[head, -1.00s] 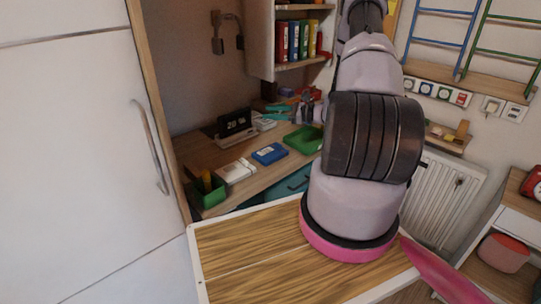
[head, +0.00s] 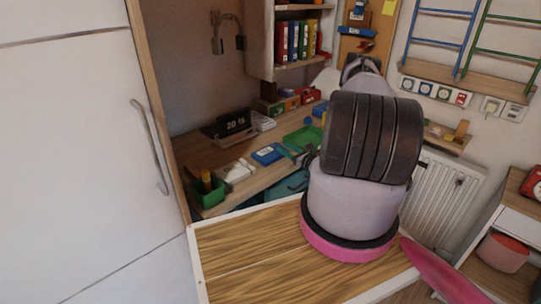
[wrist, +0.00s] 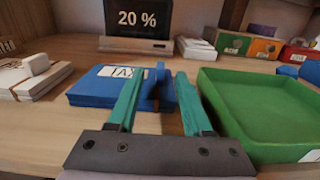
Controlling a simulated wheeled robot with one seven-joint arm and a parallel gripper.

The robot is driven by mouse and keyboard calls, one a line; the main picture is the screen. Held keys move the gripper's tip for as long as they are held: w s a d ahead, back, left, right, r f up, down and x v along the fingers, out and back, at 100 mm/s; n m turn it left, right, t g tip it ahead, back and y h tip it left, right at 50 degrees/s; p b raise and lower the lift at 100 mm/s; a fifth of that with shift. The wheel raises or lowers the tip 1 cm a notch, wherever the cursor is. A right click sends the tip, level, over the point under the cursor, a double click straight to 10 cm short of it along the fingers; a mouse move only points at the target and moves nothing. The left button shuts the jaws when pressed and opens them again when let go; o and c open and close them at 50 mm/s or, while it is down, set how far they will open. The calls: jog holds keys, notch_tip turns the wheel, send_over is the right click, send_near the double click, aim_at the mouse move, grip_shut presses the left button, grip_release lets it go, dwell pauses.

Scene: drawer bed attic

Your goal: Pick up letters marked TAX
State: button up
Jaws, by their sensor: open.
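A blue flat stack (wrist: 96,88) lies on the desk, with a white label on top whose letters appear upside down and may read TAX. The stack also shows in the head view (head: 266,155). My gripper (wrist: 160,76) has two teal fingers, spread apart and pointing forward. The left finger crosses over the stack's right part in the wrist view and hides some of it. A dark blue upright piece (wrist: 166,92) shows between the fingers; I cannot tell whether they touch it.
A green tray (wrist: 262,104) stands close on the right. A white stack (wrist: 30,79) lies on the left. A display reading 20 % (wrist: 138,22) stands behind. Coloured boxes (wrist: 265,47) line the back. A green holder (head: 208,191) stands at the desk's near left.

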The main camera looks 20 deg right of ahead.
aim_at(278, 144)
jog(key=x, duration=0.5)
jog(key=shift+w+f, duration=0.15)
jog(key=shift+c, duration=0.3)
grip_shut()
